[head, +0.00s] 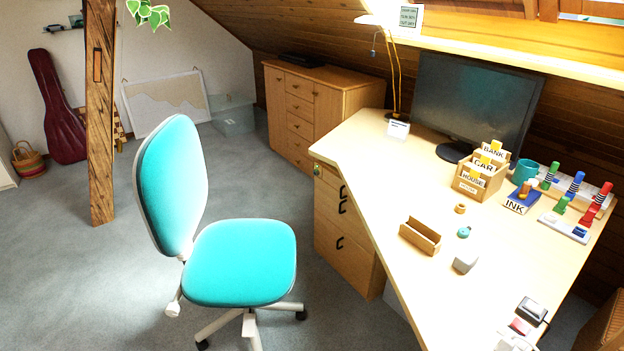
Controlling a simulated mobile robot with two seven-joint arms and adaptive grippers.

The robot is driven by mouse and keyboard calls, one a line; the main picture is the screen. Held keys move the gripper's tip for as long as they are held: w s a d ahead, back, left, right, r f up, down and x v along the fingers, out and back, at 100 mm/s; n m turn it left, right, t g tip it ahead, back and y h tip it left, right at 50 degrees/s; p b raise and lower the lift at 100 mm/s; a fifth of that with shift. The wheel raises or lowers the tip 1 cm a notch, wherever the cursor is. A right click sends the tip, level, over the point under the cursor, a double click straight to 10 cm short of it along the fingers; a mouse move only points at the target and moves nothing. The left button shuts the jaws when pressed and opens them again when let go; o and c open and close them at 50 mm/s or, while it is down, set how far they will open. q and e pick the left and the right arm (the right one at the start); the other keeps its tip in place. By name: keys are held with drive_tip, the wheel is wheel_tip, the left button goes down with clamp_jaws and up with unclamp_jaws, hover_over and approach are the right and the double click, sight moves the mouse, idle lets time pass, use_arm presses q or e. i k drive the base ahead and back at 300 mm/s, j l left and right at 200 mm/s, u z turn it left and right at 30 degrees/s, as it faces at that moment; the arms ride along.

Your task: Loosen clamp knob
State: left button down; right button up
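I cannot make out a clamp knob anywhere in the head view. A timber post (101,150) stands upright at the left, with a narrow slot-like mark high on its face. A desk lamp (394,75) with thin yellow stems stands at the back of the desk, its white shade near the sloped wall. A small dark piece hangs beside its stem, too small to identify. Neither of my grippers is in view.
A turquoise swivel chair (240,262) stands on grey carpet before the desk (375,165). The desk holds a monitor (475,100), a card box (478,185), an open wooden tray (420,236) and small items. Carpet between post and chair is clear.

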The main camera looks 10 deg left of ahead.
sight(173, 309)
drive_tip(key=u, duration=1.6)
drive_tip(key=i+j+z, duration=0.1)
drive_tip(key=j, duration=0.45)
drive_tip(key=i+j+z, duration=0.15)
drive_tip(key=i+j, duration=0.15)
drive_tip(key=j, duration=0.25)
drive_tip(key=i+j+z, duration=0.1)
drive_tip(key=j, duration=0.5)
drive_tip(key=i+j+z, duration=0.1)
drive_tip(key=j, duration=0.5)
drive_tip(key=i+j+z, duration=0.15)
drive_tip(key=j, duration=0.45)
drive_tip(key=i+j+z, duration=0.1)
drive_tip(key=j, duration=0.55)
drive_tip(key=i+l, duration=0.05)
